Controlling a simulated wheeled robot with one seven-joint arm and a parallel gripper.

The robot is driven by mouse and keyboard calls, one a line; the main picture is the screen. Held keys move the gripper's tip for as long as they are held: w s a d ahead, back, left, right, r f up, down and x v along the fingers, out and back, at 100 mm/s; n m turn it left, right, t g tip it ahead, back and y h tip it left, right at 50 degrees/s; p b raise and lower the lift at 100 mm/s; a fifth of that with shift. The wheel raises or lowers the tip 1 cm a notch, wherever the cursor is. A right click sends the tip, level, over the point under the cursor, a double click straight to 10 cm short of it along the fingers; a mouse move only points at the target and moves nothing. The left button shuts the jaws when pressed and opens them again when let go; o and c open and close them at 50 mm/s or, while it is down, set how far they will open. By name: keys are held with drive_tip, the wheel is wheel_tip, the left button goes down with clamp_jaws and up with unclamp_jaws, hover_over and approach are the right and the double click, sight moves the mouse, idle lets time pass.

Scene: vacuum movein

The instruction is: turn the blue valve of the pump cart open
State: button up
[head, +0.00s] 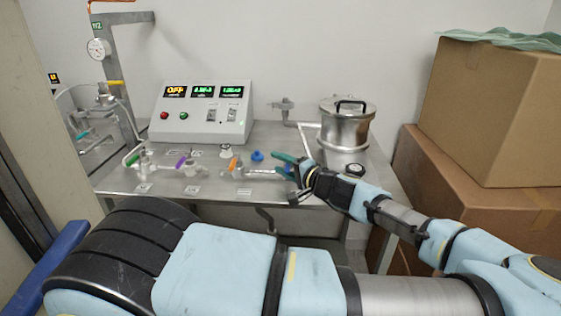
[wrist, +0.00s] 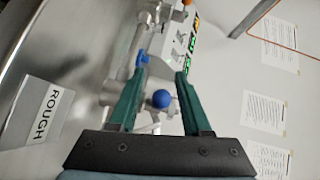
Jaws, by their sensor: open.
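The blue valve (head: 257,155) shows in the head view as a small blue knob at the right end of a row of coloured valve handles on the steel cart (head: 216,200). In the wrist view a round blue ball (wrist: 161,98) appears between my fingers, and a second blue piece (wrist: 141,58) is by the left fingertip. I cannot tell how these two join. My gripper (head: 281,164) has green fingers and is just right of the blue knob. In the wrist view my gripper (wrist: 161,74) is open, with a gap around the ball and no clear contact.
Orange (head: 233,164), purple (head: 181,161) and green (head: 132,160) handles line the cart to the left. A control box (head: 203,112) stands behind. A metal pot (head: 345,125) is at the back right. Cardboard boxes (head: 490,105) stand right. A ROUGH label (wrist: 45,110) is in the wrist view.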

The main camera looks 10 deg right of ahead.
drive_tip(key=shift+c, duration=0.2)
clamp_jaws()
idle(1.2)
